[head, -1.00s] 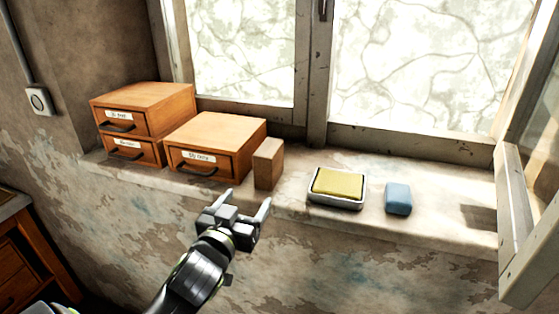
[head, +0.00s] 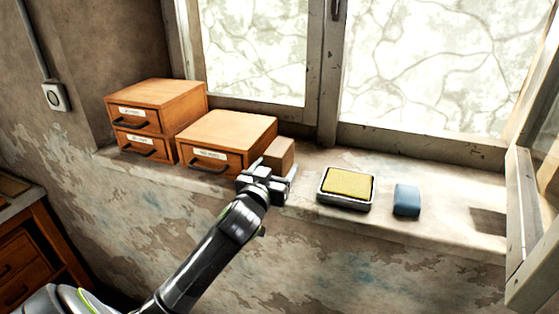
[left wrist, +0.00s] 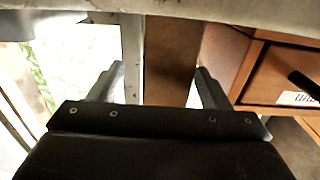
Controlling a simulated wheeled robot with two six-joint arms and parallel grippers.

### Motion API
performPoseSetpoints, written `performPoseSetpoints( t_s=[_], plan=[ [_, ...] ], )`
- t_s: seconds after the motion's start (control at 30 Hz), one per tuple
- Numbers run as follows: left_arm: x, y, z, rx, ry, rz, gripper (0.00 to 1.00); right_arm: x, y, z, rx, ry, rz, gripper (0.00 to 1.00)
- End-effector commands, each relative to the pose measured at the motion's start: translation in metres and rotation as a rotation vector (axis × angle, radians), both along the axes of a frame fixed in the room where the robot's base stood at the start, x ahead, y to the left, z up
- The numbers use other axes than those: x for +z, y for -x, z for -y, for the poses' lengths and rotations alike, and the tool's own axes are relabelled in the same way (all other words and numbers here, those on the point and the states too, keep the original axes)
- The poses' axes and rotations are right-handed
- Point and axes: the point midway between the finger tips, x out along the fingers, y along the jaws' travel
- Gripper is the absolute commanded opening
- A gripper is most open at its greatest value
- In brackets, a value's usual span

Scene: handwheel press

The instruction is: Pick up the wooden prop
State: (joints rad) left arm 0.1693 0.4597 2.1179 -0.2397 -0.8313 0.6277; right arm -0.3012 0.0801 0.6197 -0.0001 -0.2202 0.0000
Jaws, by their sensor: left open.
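The wooden prop (head: 281,152) is a small upright brown block on the window sill, just right of the front drawer box. My left gripper (head: 268,176) is open in front of it and hides its lower part in the head view. In the left wrist view the prop (left wrist: 172,60) shows between the two open fingers of the left gripper (left wrist: 158,85), with a gap visible on each side. I cannot tell how deep the fingers reach around it. My right gripper is not in view.
A wooden drawer box (head: 228,131) stands close on the prop's left, with stacked drawers (head: 155,95) farther left. A metal tray with a yellow pad (head: 347,182) and a blue block (head: 407,199) lie to the right on the sill (head: 450,215). The window is behind.

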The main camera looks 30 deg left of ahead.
Motion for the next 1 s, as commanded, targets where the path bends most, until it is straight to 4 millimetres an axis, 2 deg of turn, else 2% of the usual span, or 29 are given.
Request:
performPoseSetpoints(
  t_s=[0.17,0.5,0.87,1.0],
  plan=[
    [0.000,-0.009,-0.005,0.002,0.000,-0.002,0.71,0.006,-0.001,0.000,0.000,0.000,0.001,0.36],
    [-0.004,-0.044,-0.018,0.000,0.001,-0.002,0.71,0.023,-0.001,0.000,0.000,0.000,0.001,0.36],
    [-0.006,-0.050,-0.020,0.000,-0.001,-0.001,0.71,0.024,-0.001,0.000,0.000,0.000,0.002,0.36],
    [-0.006,-0.049,-0.020,0.000,-0.001,-0.001,0.53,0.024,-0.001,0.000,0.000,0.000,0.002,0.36]
  ],
)
